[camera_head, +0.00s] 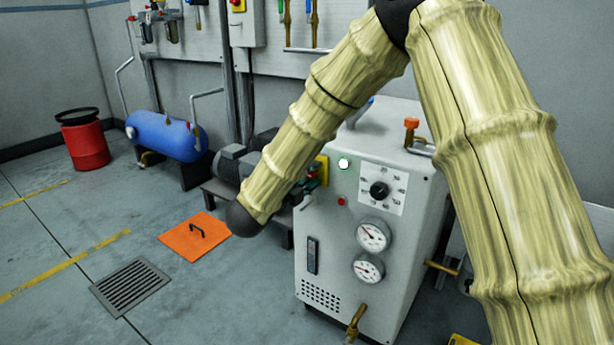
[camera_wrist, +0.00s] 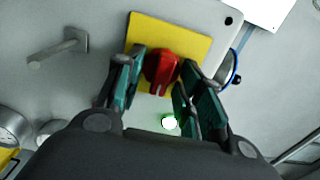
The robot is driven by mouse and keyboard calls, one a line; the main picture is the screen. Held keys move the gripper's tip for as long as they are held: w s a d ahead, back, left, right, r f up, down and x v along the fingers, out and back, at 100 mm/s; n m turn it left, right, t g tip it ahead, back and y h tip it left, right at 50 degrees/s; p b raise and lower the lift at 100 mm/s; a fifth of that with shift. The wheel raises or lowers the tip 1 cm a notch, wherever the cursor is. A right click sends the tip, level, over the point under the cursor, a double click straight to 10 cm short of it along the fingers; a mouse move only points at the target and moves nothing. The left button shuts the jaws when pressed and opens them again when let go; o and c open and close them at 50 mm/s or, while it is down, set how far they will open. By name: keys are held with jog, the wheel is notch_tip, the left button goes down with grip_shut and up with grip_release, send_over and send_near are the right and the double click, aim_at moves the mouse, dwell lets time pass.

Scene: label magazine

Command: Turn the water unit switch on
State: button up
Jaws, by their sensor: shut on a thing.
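The water unit (camera_head: 325,225) is a light grey cabinet right of centre in the head view. Its red rotary switch (camera_wrist: 161,72) sits on a yellow plate (camera_wrist: 200,42) in the wrist view. My gripper (camera_wrist: 163,68) has its two teal fingers on either side of the red switch and is shut on it. In the head view my arm hides most of the gripper and the switch; only part of the yellow plate (camera_head: 322,170) shows. A round indicator (camera_head: 344,163) near the plate is bright white with a green rim; it also shows in the wrist view (camera_wrist: 169,122).
The cabinet front has a dial knob (camera_head: 379,190), a small red lamp (camera_head: 341,201) and two gauges (camera_head: 373,236). A handle-like bar (camera_wrist: 55,50) sticks out left of the plate. A blue tank (camera_head: 165,136) and an orange floor hatch (camera_head: 185,238) lie left.

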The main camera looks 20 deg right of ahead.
jog(key=shift+s+f, duration=0.1)
jog(key=shift+f, duration=0.05)
jog(key=o, duration=1)
jog(key=shift+c, duration=0.2)
jog(key=v, duration=1.2)
